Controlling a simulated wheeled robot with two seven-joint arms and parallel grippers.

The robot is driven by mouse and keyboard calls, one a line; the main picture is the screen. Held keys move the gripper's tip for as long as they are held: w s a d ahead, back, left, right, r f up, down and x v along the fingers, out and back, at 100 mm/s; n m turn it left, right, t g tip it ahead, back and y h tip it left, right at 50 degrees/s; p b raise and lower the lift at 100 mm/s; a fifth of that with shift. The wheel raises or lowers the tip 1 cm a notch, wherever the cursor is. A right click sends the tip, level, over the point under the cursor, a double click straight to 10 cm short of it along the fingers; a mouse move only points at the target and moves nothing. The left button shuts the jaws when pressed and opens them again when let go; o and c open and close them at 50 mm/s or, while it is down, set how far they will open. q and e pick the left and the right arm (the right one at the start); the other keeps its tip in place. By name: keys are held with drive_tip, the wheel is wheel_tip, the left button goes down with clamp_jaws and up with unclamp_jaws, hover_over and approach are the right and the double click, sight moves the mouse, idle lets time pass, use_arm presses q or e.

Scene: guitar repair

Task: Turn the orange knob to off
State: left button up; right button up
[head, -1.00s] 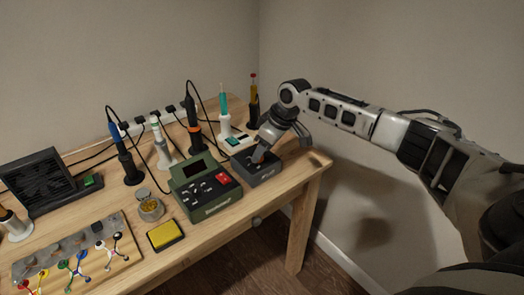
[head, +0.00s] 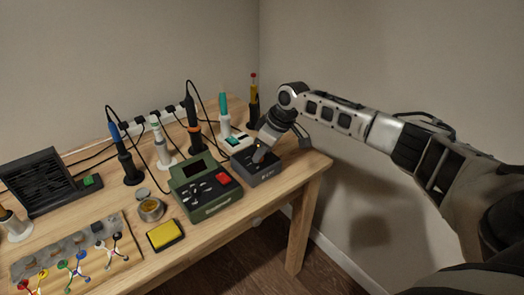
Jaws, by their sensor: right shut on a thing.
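My right gripper (head: 260,154) points down onto the dark grey box (head: 268,172) at the right end of the bench. Its fingers are shut at the top of this box, around the place of the orange knob. The knob is almost wholly hidden by the fingers, so I cannot tell which way it points. My left gripper is not in view.
Left of the box stands a green station (head: 205,190) with a red button. A yellow sponge (head: 164,234) lies in front. The bench's right corner (head: 318,163) is bare.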

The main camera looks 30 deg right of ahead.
drive_tip(key=n, duration=0.1)
drive_tip(key=n+g+y+b, duration=0.1)
drive_tip(key=n, duration=0.1)
drive_tip(key=shift+w+f+n, duration=0.15)
drive_tip(key=shift+w+n, duration=0.05)
drive_tip(key=shift+n, duration=0.1)
drive_tip(key=shift+w+n+g+b, duration=0.1)
drive_tip(key=shift+n+g+b, duration=0.3)
drive_tip(key=shift+n+b, duration=0.5)
drive_tip(key=n+b, duration=0.1)
drive_tip(key=n, duration=0.1)
drive_tip(key=n+g+b, duration=0.1)
drive_tip(key=n+b, duration=0.1)
drive_tip(key=shift+w+d+g+y, duration=0.1)
drive_tip(key=shift+w+g+y, duration=0.05)
drive_tip(key=shift+g+y, duration=0.15)
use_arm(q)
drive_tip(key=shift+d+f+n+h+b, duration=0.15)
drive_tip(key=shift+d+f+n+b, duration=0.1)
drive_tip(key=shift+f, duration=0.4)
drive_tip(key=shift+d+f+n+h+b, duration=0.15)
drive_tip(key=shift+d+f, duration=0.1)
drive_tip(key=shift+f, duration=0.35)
use_arm(e)
drive_tip(key=shift+n, duration=0.4)
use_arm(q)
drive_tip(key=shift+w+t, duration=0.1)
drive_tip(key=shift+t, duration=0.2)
use_arm(e)
drive_tip(key=o, duration=1)
